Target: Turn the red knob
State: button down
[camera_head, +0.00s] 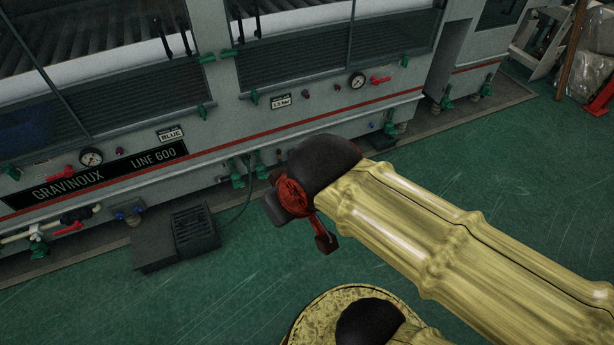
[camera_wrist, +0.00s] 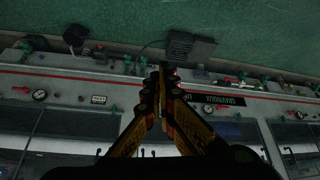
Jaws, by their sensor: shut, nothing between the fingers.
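Several red controls sit on the grey machine front. In the head view, a small dark red knob (camera_head: 307,93) is between a label and a gauge. I cannot tell which one the task means. The wrist view looks upside down; it shows red handles at left (camera_wrist: 20,89) and right of centre (camera_wrist: 222,106). My gripper (camera_wrist: 166,68) is shut and empty, apart from the panel. In the head view its fingers are not clear.
The conveyor machine (camera_head: 240,110) has gauges (camera_head: 91,157), green valves and a "GRAVINOUX LINE 600" plate (camera_head: 110,174). A dark slotted box (camera_head: 195,228) stands on the floor by its base. The green floor (camera_head: 230,290) before it is otherwise mostly clear.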

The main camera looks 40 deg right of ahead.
jog(key=w+a+f+h, duration=0.1)
jog(key=w+a+f, duration=0.1)
jog(key=a+f, duration=0.5)
jog(key=w+a+f+h, duration=0.2)
jog(key=a+f, duration=0.5)
jog(key=a, duration=0.8)
jog(key=shift+w+n+g, duration=0.3)
jog(key=shift+w+n, duration=0.1)
jog(key=shift+w, duration=0.25)
dwell(4.7)
jog(key=c, duration=2.4)
grip_release()
